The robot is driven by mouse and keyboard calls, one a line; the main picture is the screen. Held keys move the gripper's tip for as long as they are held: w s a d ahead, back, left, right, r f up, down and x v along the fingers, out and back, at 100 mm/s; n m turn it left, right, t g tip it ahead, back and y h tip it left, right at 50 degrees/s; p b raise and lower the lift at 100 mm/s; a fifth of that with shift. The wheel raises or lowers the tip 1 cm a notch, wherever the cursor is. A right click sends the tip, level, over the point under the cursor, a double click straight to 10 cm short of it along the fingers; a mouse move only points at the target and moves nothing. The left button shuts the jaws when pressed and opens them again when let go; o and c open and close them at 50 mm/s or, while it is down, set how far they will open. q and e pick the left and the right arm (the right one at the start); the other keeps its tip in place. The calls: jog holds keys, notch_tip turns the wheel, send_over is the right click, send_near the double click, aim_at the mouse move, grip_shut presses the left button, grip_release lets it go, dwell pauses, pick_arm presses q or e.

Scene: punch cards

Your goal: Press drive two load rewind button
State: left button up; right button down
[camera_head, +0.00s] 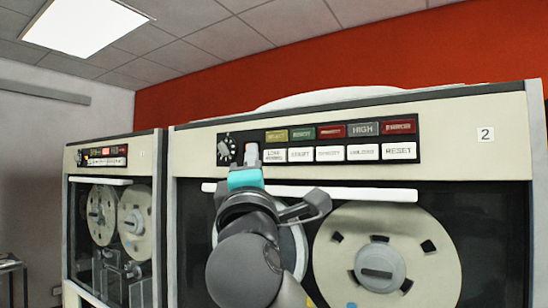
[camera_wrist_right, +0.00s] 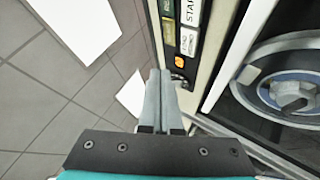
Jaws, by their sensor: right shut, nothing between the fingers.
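Tape drive two (camera_head: 350,155) is the cream cabinet marked with a 2, with a dark control panel (camera_head: 340,142) near its top. The load rewind button (camera_head: 274,156) is the leftmost white button in the lower row. It also shows in the right wrist view (camera_wrist_right: 188,41). My right gripper (camera_head: 251,152) is shut and empty, with its fingertips just left of that button and beside the round dial (camera_head: 227,148). In the right wrist view its fingers (camera_wrist_right: 160,78) point toward the panel. I cannot tell whether they touch it. My left gripper is not in view.
Other white buttons, such as reset (camera_head: 398,151), continue to the right, below coloured indicators (camera_head: 332,131). A white horizontal bar (camera_head: 370,194) runs below the panel, above the tape reel (camera_head: 390,260). A second drive (camera_head: 113,152) stands at the left.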

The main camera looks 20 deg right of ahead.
aim_at(269, 159)
jog(key=shift+w+d, duration=0.65)
jog(key=shift+d, duration=0.15)
jog(key=shift+w+d, duration=0.6)
jog(key=shift+d, duration=0.2)
dwell(0.9)
jog(key=shift+w+d, duration=0.25)
jog(key=shift+d, duration=0.05)
